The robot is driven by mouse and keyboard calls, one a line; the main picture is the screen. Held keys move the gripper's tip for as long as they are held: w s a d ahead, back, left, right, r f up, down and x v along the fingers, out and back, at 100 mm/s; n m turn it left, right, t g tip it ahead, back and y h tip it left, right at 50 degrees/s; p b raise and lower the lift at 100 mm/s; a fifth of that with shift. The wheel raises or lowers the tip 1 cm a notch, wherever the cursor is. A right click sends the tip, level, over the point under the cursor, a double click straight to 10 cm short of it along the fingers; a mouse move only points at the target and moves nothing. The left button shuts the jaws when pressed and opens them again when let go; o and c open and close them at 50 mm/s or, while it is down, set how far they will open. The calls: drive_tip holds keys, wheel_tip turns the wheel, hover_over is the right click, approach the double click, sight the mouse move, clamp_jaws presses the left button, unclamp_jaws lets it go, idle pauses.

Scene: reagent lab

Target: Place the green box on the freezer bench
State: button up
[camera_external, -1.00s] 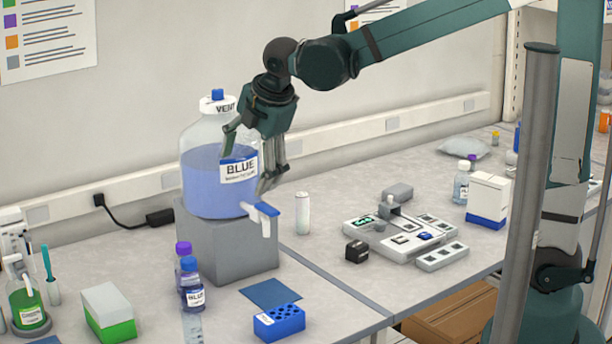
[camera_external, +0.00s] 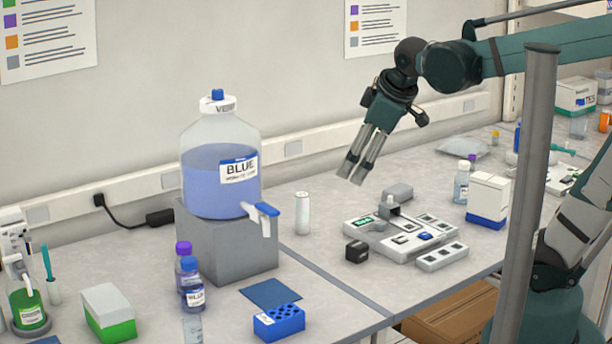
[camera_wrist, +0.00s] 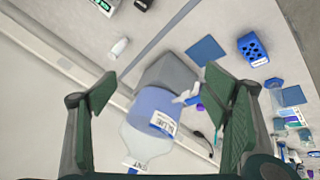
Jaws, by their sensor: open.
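A box with a white lid and green base (camera_external: 109,315) stands on the bench at the lower left of the external view. Another white box with a green band (camera_external: 575,95) stands at the far back right. I cannot tell which bench is the freezer bench. My gripper (camera_external: 354,173) is empty, above the back of the bench, between the large blue bottle and the white instrument. It is well away from both boxes. In the wrist view my gripper (camera_wrist: 158,85) has its fingers wide apart, with nothing between them.
A large blue bottle (camera_external: 215,180) with a tap sits on a grey block (camera_external: 235,245). A white instrument (camera_external: 400,235), small bottles (camera_external: 190,280), a blue rack (camera_external: 279,322) and a blue-and-white box (camera_external: 488,200) stand on the bench (camera_external: 335,265). A grey post (camera_external: 528,180) crosses the right.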

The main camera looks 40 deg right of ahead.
drive_tip(key=s+d+f+m+t, duration=0.1)
drive_tip(key=s+d+f+m, duration=0.2)
drive_tip(key=s+d+m, duration=0.5)
drive_tip(key=shift+s+d+f+h, duration=0.3)
drive_tip(key=shift+s+f, duration=0.1)
drive_tip(key=shift+s, duration=0.55)
